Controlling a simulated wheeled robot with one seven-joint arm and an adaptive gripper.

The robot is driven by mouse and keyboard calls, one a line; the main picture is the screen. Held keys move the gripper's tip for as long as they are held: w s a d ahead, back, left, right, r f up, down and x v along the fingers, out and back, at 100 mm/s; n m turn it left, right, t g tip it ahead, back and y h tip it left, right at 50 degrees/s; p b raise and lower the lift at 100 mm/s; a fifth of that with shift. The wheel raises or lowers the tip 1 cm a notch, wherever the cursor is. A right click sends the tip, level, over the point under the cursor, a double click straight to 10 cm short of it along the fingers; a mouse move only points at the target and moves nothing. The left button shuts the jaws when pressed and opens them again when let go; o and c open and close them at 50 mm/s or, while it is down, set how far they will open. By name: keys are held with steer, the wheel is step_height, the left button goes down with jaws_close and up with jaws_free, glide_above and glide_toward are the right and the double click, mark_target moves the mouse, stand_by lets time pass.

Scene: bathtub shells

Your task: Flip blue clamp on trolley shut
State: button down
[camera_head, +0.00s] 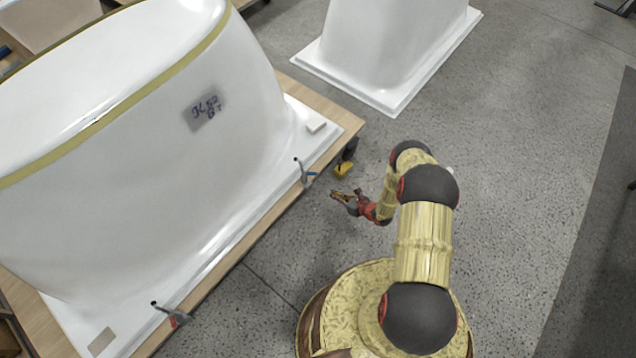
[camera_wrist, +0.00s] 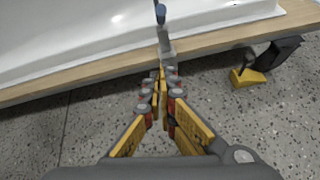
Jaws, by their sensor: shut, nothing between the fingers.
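The blue clamp (camera_head: 310,174) is mounted at the edge of the wooden trolley (camera_head: 335,150), beside the white tub's flange. A grey metal arm with a dark tip stands up from it. In the wrist view its blue part (camera_wrist: 160,14) stands above a grey metal body (camera_wrist: 167,46) at the trolley edge, straight ahead of my fingers. My gripper (camera_head: 335,194) is shut and empty, just to the right of the clamp in the head view. In the wrist view the fingertips (camera_wrist: 160,76) are close in front of the clamp; whether they touch it I cannot tell.
A red-handled clamp (camera_head: 173,321) sits nearer on the same trolley edge. A yellow-and-black caster (camera_head: 345,167) sticks out below the trolley's corner. A large white tub (camera_head: 200,130) fills the left. Another tub (camera_head: 390,50) stands at the back. The grey floor on the right is clear.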

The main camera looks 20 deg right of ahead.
steer(key=w+a+f+b, duration=0.2)
steer(key=w+a+b, duration=0.2)
steer(key=w, duration=0.6)
steer(key=shift+a+f, duration=0.15)
steer(key=shift+a, duration=0.7)
steer(key=shift+r+g, duration=0.3)
steer(key=shift+r, duration=0.05)
